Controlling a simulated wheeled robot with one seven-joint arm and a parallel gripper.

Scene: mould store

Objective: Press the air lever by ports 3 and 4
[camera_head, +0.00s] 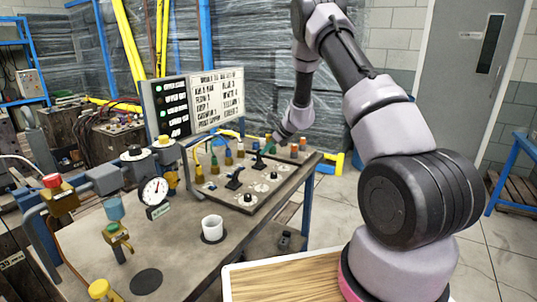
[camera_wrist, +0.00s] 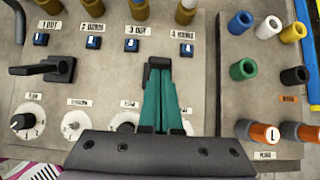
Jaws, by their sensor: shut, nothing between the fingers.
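The air lever by ports 3 and 4 (camera_wrist: 158,64) is black and sits on the grey panel below the "3 OUT" and "4" labels in the wrist view. My gripper (camera_wrist: 160,78) has teal fingers, shut and empty, their tips at this lever and hiding part of it. I cannot tell whether they touch it. In the head view the lever (camera_head: 258,163) shows at the middle of the panel, with my gripper (camera_head: 267,148) just above it. A similar black lever (camera_wrist: 50,68) by ports 1 and 2 has its handle pointing left; it also shows in the head view (camera_head: 235,180).
Brass ports (camera_wrist: 185,12) stand behind the levers, and dials (camera_wrist: 28,121) in front. Coloured sockets (camera_wrist: 243,69) are on the right. A white cup (camera_head: 212,228), a gauge (camera_head: 154,191) and a sign board (camera_head: 195,101) stand on the bench (camera_head: 185,262).

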